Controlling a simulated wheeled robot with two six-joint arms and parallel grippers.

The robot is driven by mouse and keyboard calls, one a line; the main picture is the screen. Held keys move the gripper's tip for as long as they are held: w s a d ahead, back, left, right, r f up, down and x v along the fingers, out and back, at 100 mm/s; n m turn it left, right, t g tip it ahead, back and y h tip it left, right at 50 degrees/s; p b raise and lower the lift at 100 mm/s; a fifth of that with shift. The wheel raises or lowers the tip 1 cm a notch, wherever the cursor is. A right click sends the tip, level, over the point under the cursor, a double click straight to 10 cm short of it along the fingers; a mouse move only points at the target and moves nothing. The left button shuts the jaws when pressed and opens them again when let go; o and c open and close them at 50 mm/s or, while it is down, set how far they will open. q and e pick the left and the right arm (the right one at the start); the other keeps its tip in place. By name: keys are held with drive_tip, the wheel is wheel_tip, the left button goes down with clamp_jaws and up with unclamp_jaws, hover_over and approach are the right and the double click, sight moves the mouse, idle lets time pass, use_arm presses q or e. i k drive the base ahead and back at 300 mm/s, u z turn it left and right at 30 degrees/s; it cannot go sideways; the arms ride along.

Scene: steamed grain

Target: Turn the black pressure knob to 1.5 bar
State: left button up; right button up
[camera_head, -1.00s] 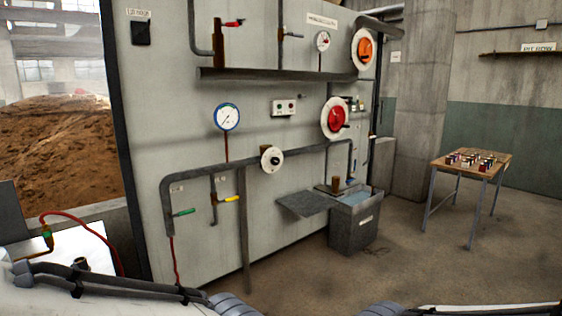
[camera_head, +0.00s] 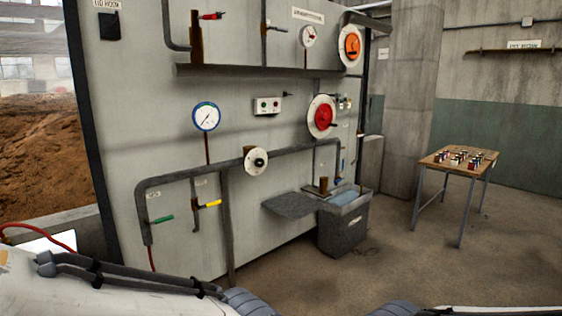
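The black pressure knob (camera_head: 258,161) sits at the centre of a round white dial (camera_head: 249,168) on the grey pipe of the wall panel. A round gauge with a blue rim (camera_head: 206,116) is mounted above and left of it; its scale is too small to read. Parts of my arms show along the bottom edge, well below and apart from the knob. Neither of my grippers is in view.
A green lever (camera_head: 161,218) and a yellow lever (camera_head: 208,204) are on the lower pipes. A red wheel (camera_head: 323,116) and an orange wheel (camera_head: 352,46) are to the right. A grey bin (camera_head: 343,235) stands below. A wooden table (camera_head: 438,160) stands right; floor between is clear.

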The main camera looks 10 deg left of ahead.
sight(259, 163)
drive_tip(key=z, duration=0.4)
drive_tip(key=i, duration=1.9)
drive_tip(key=u, duration=0.4)
drive_tip(key=i, duration=1.35)
drive_tip(key=u, duration=0.5)
